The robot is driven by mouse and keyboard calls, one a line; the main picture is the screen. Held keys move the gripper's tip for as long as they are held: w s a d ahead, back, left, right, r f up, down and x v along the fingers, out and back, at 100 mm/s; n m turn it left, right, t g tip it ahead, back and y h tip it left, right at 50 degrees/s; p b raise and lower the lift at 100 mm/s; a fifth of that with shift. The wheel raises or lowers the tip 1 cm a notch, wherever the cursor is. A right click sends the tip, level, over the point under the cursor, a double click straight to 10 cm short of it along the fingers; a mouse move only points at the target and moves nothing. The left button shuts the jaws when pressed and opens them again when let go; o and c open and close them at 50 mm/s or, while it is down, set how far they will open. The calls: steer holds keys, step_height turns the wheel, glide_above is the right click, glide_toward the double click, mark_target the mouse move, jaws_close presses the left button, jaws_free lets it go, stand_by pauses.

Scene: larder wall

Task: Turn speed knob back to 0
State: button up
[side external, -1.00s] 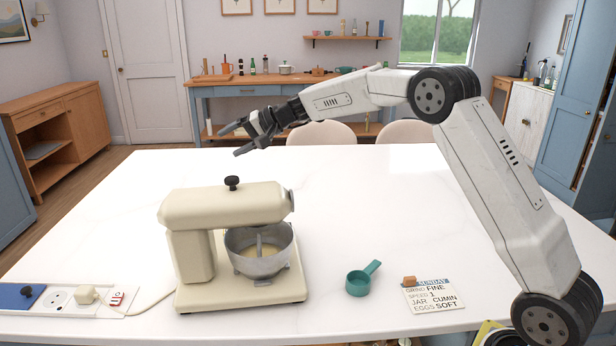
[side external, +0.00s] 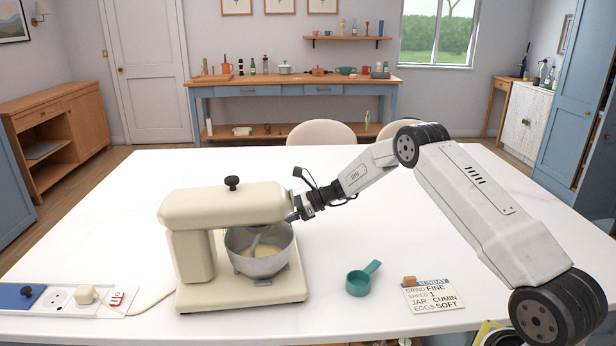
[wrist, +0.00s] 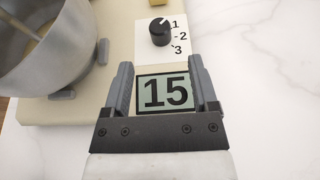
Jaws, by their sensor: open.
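The speed knob (wrist: 160,34) is black and round, on a white plate marked 1, 2 and 3, in the upper middle of the wrist view. A pale mark shows at its upper edge, near the 1; its exact setting is hard to read and no 0 is visible. My gripper (wrist: 160,66) is open and empty, its fingertips short of the knob and apart from it. A display reading 15 (wrist: 165,92) shows between the fingers. In the side view, my gripper (side external: 291,216) is at the right end of the cream mixer (side external: 225,207); the knob is hidden there.
The steel bowl (side external: 258,262), with pale contents and a beater, sits under the mixer head, left of my gripper. The white table behind is clear.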

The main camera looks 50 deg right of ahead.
steer(key=shift+w+a, duration=0.1)
steer(key=shift+x, duration=3.8)
jaws_close()
